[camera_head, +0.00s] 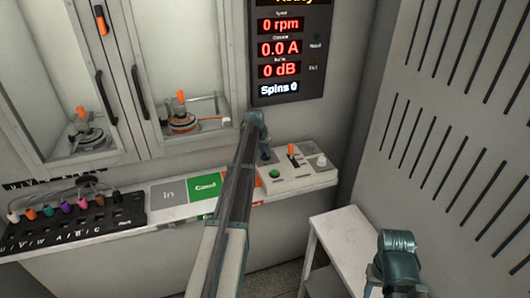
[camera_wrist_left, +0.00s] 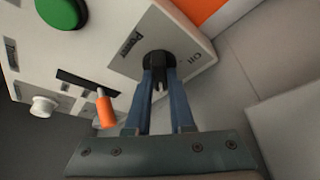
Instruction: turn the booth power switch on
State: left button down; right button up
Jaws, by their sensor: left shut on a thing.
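The power switch is a dark round knob (camera_wrist_left: 158,58) on the light control panel (camera_wrist_left: 100,42), beside the word POWER. Further short lettering on its other side is hard to read. My left gripper (camera_wrist_left: 160,78) is shut on this knob, one blue finger on each side. In the head view the left gripper (camera_head: 265,154) is at the left end of the panel (camera_head: 300,178), and my own arm and gripper largely hide the knob. Of my right arm only a teal joint shows at the bottom right; its gripper is not in view.
The panel also has a green button (camera_head: 274,174), an orange-tipped lever (camera_head: 292,152) and a white knob (camera_head: 322,161). A display (camera_head: 288,50) above reads 0 rpm. Glass-fronted cabinets stand left. A white side table (camera_head: 345,240) is below right.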

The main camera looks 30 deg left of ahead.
dwell(0.5)
pick_arm(q)
jog(key=c, duration=0.8)
grip_release()
jog(key=shift+r, duration=0.1)
pick_arm(e)
jog(key=shift+r, duration=0.1)
pick_arm(q)
jog(key=p+v, duration=1.2)
jog(key=v, duration=0.1)
jog(key=shift+s+r+p, duration=0.15)
jog(key=shift+r+p, duration=0.1)
jog(key=shift+p, duration=0.15)
pick_arm(e)
notch_tip(320, 180, up, 13)
jog(key=shift+f, duration=0.2)
pick_arm(q)
jog(key=shift+d, duration=0.1)
